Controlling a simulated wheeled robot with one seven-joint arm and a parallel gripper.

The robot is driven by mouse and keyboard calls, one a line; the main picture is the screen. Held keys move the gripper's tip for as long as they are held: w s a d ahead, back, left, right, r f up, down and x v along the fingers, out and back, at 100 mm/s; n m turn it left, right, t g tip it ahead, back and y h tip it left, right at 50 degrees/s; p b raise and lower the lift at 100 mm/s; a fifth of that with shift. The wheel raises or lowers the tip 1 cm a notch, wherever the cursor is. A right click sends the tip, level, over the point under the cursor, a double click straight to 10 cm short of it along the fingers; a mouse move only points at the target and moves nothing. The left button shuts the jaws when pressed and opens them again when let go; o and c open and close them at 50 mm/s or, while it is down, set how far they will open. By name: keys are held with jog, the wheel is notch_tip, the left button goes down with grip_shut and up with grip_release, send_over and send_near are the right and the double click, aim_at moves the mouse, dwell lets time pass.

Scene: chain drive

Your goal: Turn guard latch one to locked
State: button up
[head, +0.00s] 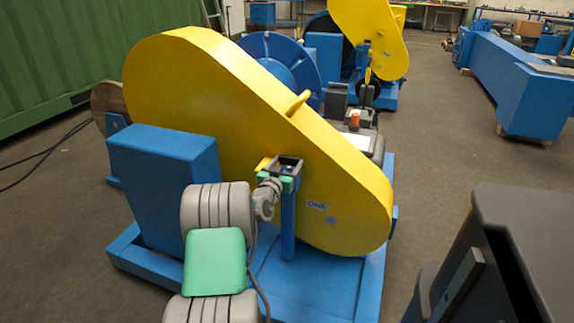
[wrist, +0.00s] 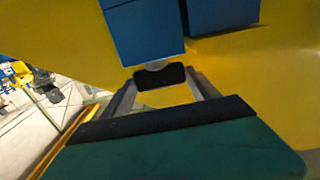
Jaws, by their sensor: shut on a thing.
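The large yellow guard (head: 215,100) marked ONE fills the middle of the head view. My gripper (head: 286,167) is at its near face, above a narrow blue post (head: 288,225). A small yellow tab (head: 263,163) shows just left of the gripper. In the wrist view, my gripper's two fingers are shut on a dark latch handle (wrist: 160,76), just below a pale round stem and a blue block (wrist: 143,32). I take this handle to be guard latch one. My fingers hide much of it in the head view, and its locked or unlocked marks cannot be read.
A blue box (head: 165,170) and blue base frame (head: 315,285) stand close around my arm. A yellow handle (head: 298,103) sticks out of the guard higher up. A second yellow guard (head: 370,35) stands behind. The floor on the right is partly clear, with a dark grey body at lower right.

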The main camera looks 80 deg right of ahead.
jog(key=shift+c, duration=0.6)
